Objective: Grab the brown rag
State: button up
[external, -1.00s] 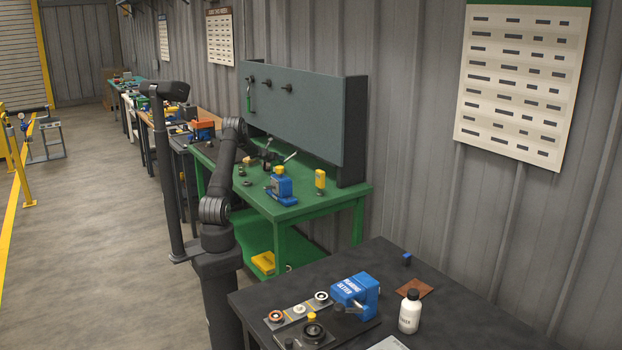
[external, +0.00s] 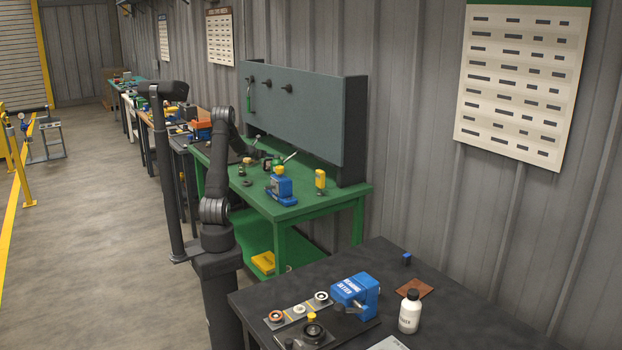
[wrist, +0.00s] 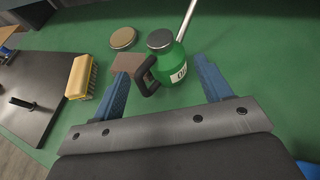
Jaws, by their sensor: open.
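In the wrist view a flat brown patch that looks like the brown rag (wrist: 128,62) lies on the green bench, partly hidden by a green oil can (wrist: 167,66) with a black handle. My gripper (wrist: 161,66) is open, its blue fingers apart, with the can showing between them and the rag near the left fingertip. Nothing is held. In the external view my gripper is hard to make out over the green bench (external: 330,202). Another flat brown cloth-like piece (external: 415,288) lies on the near black table.
In the wrist view a round tin (wrist: 123,38) sits beside the rag, and a yellow brush (wrist: 81,77) lies to the left by a dark plate (wrist: 38,88). A metal rod (wrist: 186,20) extends behind the can. A white bottle (external: 410,312) stands on the black table.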

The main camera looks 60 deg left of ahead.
send_near(245, 160)
jog(key=v, duration=0.5)
jog(key=shift+d+f, duration=0.2)
jog(key=shift+d, duration=0.2)
jog(key=shift+w+a+f, duration=0.15)
jog(key=shift+a+f, duration=0.05)
jog(key=x, duration=1.1)
jog(key=shift+w+a, duration=0.15)
jog(key=shift+x, duration=2.6)
jog(key=shift+r, duration=0.15)
jog(key=shift+c, duration=0.4)
jog(key=c, duration=1)
